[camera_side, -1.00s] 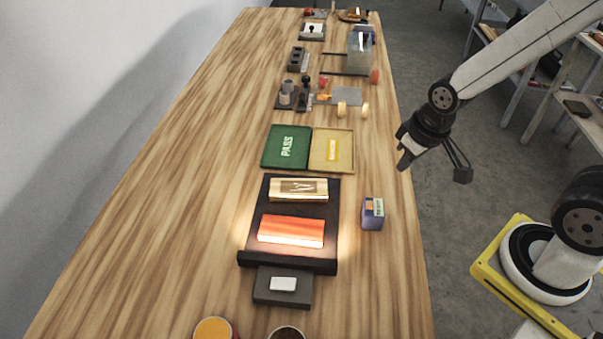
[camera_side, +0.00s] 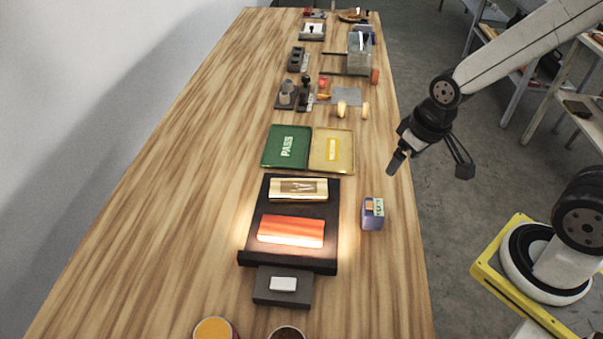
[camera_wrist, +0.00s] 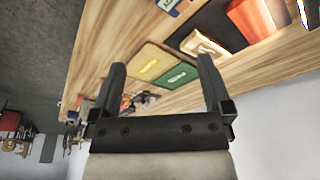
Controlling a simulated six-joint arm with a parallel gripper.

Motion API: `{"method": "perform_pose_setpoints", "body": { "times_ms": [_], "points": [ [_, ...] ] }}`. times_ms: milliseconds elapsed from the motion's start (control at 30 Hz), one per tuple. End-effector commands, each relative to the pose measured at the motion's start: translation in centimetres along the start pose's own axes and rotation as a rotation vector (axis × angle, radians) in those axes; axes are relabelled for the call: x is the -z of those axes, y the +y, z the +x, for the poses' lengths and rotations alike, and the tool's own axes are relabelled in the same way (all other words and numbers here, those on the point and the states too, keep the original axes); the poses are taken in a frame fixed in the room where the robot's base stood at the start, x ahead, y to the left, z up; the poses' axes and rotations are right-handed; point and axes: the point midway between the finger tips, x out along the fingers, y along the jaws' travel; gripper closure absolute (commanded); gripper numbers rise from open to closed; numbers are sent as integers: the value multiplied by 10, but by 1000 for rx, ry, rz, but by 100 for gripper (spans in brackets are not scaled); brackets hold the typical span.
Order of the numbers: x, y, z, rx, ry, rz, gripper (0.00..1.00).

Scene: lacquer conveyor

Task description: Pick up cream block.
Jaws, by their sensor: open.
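The cream block (camera_side: 298,189) lies flat on the upper part of a black tray (camera_side: 250,225), with a dark marking on its top. It also shows in the wrist view (camera_wrist: 203,46), at upper right. An orange-red block (camera_side: 291,231) lies below it on the same tray, apart from it. My gripper (camera_side: 430,166) is open and empty, raised to the right of the tray near the table's right edge. In the wrist view its two fingers (camera_wrist: 161,66) stand wide apart, with nothing between them in their grip.
A green PASS tray (camera_side: 272,150) and a yellow tray (camera_side: 344,160) lie beyond the black tray. A small blue box (camera_side: 372,214) stands right of it. A white piece (camera_side: 283,284) sits on a dark plate in front. The table's left side is bare.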

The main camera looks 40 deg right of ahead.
Motion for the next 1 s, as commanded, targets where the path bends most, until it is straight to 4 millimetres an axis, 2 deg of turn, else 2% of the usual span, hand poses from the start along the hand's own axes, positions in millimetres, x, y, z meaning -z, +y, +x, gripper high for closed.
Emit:
{"method": "perform_pose_setpoints", "body": {
  "times_ms": [400,767,1000],
  "points": [
    [10,0,-42,0,4,0,0],
    [-2,-1,-29,87,-115,283,0],
    [-8,-6,-21,186,-230,576,0]
  ]
}}
